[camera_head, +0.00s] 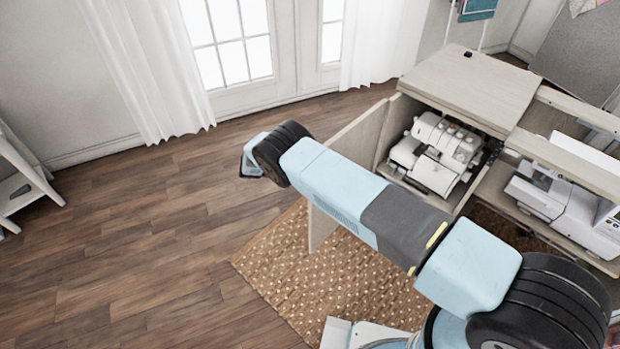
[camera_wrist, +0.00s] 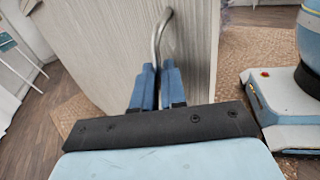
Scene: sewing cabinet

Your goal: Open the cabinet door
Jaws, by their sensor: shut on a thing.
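The cabinet (camera_head: 478,88) stands at the right in the head view, with a pale wood top. Its door (camera_head: 350,140) stands swung out to the left, and the compartment behind it shows a white sewing machine (camera_head: 436,153). In the wrist view the door (camera_wrist: 110,45) fills the upper middle, with a curved metal handle (camera_wrist: 157,38) on its face. My gripper (camera_wrist: 157,75) is shut on the lower part of the handle with its blue fingers. In the head view my arm hides part of the door, and the fingers and handle are hidden.
A brown dotted rug (camera_head: 310,285) lies under the cabinet. Bare wood floor (camera_head: 150,240) is free at the left. A second sewing machine (camera_head: 570,195) sits in the open right part of the cabinet. A white shelf (camera_head: 22,180) stands at the far left.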

